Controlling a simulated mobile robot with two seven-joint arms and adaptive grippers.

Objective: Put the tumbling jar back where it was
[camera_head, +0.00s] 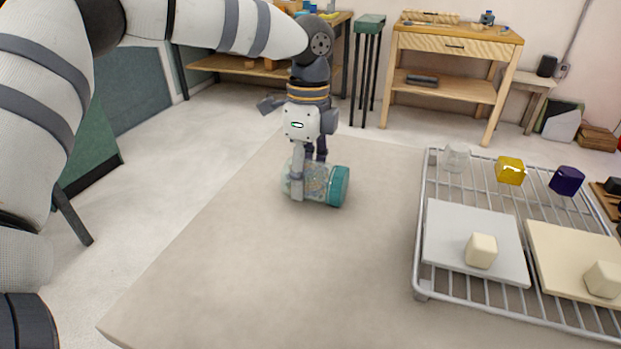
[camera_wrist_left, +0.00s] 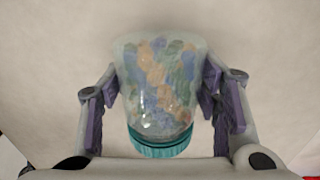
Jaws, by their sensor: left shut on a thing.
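The tumbling jar is a clear jar (camera_head: 316,181) with a teal lid, holding blurred orange, blue and green pieces. In the head view it lies on its side, lid to the right, at the far part of the table. My left gripper (camera_head: 308,178) comes down from above and is shut on the jar's body. In the left wrist view the jar (camera_wrist_left: 160,90) sits between the two fingers of my left gripper (camera_wrist_left: 163,95), with the lid toward the wrist. I cannot tell whether the jar touches the table. My right gripper is not in view.
A wire rack (camera_head: 418,240) stands on the right of the table (camera_head: 260,270). It bears a grey tile (camera_head: 450,225) and a cream tile (camera_head: 560,250), each with a pale block, and clear, yellow (camera_head: 510,170) and dark purple (camera_head: 567,180) pieces behind.

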